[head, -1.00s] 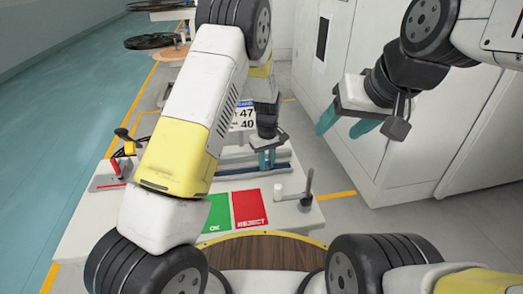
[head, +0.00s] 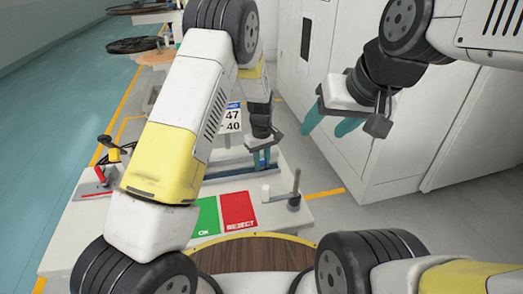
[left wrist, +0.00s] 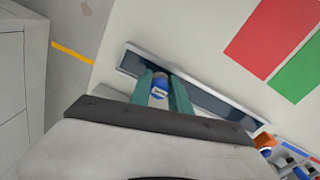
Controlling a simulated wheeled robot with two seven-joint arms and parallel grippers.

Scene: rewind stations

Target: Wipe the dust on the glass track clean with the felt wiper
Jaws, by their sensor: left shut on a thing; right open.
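The glass track (head: 225,172) is a long dark strip in a pale frame on the white table, behind the green and red pads. It also crosses the left wrist view (left wrist: 215,101) diagonally. My left gripper (head: 262,158) is over the track's right part in the head view, fingers pointing down. In the left wrist view its teal fingers are shut on the felt wiper (left wrist: 159,87), which shows a blue and white body. The wiper's felt underside is hidden, so I cannot tell whether it touches the glass. I cannot make out dust. My right gripper (head: 332,122) is open and empty, raised right of the table.
The green OK pad (head: 205,216) and red REJECT pad (head: 238,210) lie in front of the track. A grey post (head: 295,190) stands at their right. A red-handled lever (head: 100,176) is at the table's left. White cabinets (head: 375,150) stand behind my right gripper.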

